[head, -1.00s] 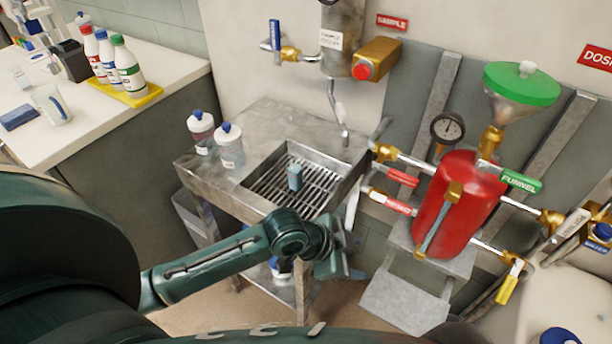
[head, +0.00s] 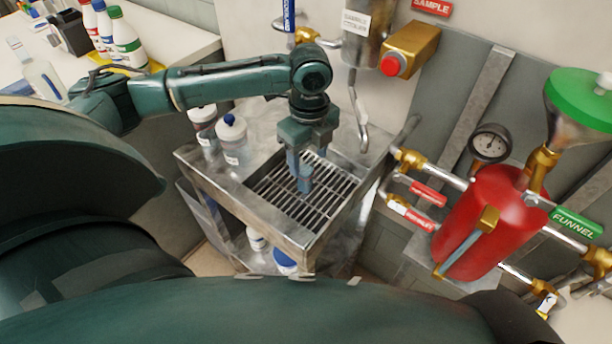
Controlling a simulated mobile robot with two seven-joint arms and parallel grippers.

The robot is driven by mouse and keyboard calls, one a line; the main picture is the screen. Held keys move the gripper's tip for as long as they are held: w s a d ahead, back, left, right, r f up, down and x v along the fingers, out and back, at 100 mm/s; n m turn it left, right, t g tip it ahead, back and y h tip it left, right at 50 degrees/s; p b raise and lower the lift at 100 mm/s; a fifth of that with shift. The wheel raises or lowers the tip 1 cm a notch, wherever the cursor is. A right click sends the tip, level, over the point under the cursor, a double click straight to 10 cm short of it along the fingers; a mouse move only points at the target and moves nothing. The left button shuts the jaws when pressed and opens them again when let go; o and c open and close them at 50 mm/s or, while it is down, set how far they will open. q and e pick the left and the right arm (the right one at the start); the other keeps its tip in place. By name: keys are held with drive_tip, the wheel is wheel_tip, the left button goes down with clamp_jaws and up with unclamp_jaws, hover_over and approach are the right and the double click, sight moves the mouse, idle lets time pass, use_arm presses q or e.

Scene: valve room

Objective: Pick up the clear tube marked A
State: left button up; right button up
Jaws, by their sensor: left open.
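A small pale-blue tube-like piece (head: 305,181) stands on the slatted grate of the metal sink (head: 262,192). No letter can be read on it, so I cannot tell whether it is the tube marked A. My left gripper (head: 307,172) points down over the grate. Its jaws are open, with a finger to either side of the piece's upper part. I cannot tell whether either finger touches it. My right gripper is not in view.
A bent metal spout (head: 361,130) hangs behind the gripper. The red vessel (head: 480,220) with pipes and valves is to the right.

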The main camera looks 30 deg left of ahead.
sight(304, 176)
use_arm(q)
wheel_tip(304, 176, down, 3)
drive_tip(key=shift+f, duration=0.15)
drive_tip(key=f, duration=0.2)
drive_tip(key=a+f, duration=0.1)
drive_tip(key=f, duration=0.1)
drive_tip(key=shift+w+f, duration=0.1)
drive_tip(key=shift+f, duration=0.5)
drive_tip(key=shift+c, duration=0.5)
drive_tip(key=c, duration=1.1)
